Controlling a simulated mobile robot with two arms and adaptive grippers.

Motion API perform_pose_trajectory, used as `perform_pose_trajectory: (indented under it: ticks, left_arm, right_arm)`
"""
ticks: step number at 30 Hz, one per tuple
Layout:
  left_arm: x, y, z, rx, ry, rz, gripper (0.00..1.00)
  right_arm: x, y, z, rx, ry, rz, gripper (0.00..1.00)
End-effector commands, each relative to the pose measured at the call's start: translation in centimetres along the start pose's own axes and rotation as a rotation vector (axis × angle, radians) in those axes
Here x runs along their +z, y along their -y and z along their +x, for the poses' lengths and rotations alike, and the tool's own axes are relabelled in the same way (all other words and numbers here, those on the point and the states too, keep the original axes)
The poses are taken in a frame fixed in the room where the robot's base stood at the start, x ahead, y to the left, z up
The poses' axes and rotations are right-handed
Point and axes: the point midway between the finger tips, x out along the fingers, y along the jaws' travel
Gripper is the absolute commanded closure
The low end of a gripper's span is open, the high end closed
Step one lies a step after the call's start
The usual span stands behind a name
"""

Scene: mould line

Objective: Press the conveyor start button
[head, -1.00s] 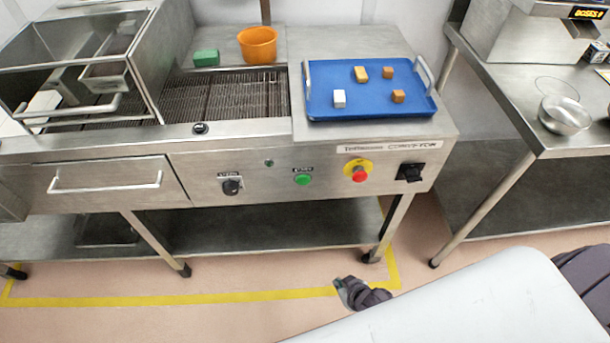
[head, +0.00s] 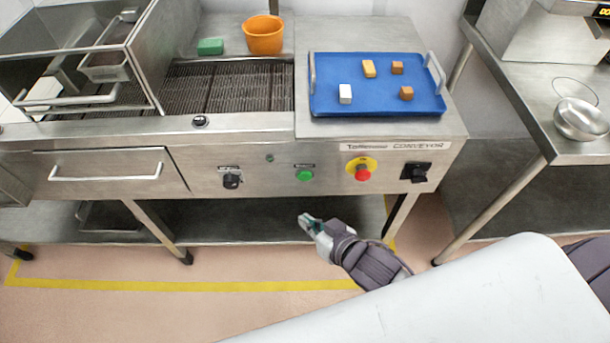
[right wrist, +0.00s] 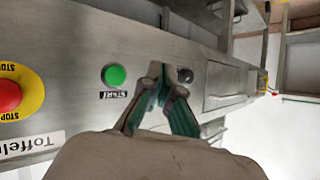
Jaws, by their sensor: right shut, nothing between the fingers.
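The green start button (head: 305,175) sits on the conveyor's steel front panel, between a black rotary knob (head: 232,181) and the red stop button (head: 362,171) on its yellow plate. In the right wrist view the green button (right wrist: 115,75) has a START label beside it. My right gripper (head: 306,220) is shut and empty, below the green button in the head view and apart from it in the picture. In the right wrist view its fingertips (right wrist: 158,70) appear to the right of the button. I cannot tell how far they are from the panel. My left gripper is out of view.
A blue tray (head: 375,110) with several small blocks lies on the conveyor top. An orange bucket (head: 263,36) and a green block (head: 210,46) stand behind the belt. A black switch (head: 416,172) is at the panel's right. A steel table with a bowl (head: 579,119) stands at right.

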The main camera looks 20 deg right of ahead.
Motion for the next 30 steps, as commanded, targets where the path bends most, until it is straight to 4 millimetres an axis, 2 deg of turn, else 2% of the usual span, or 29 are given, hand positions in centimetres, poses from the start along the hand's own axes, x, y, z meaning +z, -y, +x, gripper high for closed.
perform_pose_trajectory:
  ticks: [8, 19, 30]
  left_arm:
    - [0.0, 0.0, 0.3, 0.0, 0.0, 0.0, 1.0]
    - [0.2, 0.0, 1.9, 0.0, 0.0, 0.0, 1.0]
    - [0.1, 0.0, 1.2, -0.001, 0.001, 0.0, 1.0]
  right_arm:
    - [-0.4, -0.5, 0.8, 0.0, -0.003, -0.003, 1.0]
    - [-2.9, -3.1, 4.3, 0.001, -0.002, -0.005, 1.0]
    - [-4.5, -4.5, 6.1, 0.001, 0.0, -0.001, 1.0]
